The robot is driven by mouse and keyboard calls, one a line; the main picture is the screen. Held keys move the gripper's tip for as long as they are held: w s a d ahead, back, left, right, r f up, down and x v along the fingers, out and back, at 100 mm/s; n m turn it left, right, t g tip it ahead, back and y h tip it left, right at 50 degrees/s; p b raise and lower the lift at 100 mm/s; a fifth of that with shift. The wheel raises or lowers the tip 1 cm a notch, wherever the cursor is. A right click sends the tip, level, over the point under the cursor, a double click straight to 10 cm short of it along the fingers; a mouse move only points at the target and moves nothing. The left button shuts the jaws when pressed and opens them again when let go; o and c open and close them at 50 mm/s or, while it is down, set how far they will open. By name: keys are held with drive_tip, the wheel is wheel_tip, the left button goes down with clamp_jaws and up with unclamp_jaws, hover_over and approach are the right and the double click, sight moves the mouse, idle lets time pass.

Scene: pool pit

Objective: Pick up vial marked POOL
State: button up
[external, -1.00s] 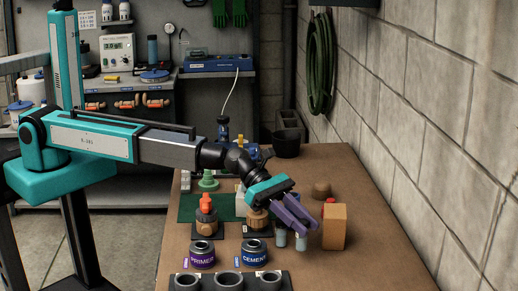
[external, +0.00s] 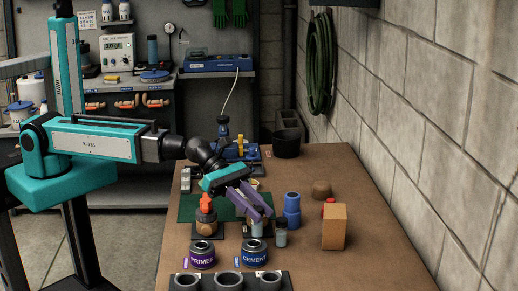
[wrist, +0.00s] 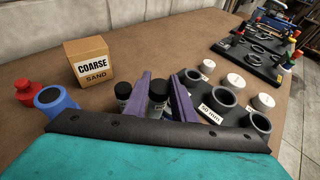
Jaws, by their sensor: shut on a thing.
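My gripper (external: 257,207) is shut on a small vial with a black cap (wrist: 158,91). In the wrist view the vial sits between the two purple fingers. In the external view the fingers and the cement can partly hide it. I cannot read its label, so I cannot tell whether it is the one marked POOL. A second vial (external: 281,234) stands upright on the bench to the right of my gripper; it also shows in the wrist view (wrist: 123,91), left of the fingers, with its label unreadable.
A COARSE SAND box (external: 334,227) and a blue bottle (external: 292,208) stand to the right. The primer can (external: 202,254) and cement can (external: 254,254) are in front, behind a black holder with rings (external: 207,282). The bench's right side is mostly clear.

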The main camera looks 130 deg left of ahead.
drive_tip(key=s+b, duration=0.1)
drive_tip(key=b, duration=0.1)
drive_tip(key=s+d+b, duration=0.1)
drive_tip(key=s+b, duration=0.1)
drive_tip(key=b, duration=0.1)
drive_tip(key=shift+s, duration=0.15)
drive_tip(key=shift+s+r+b, duration=0.15)
drive_tip(key=shift+b, duration=0.25)
drive_tip(key=shift+a+r, duration=0.1)
idle(0.5)
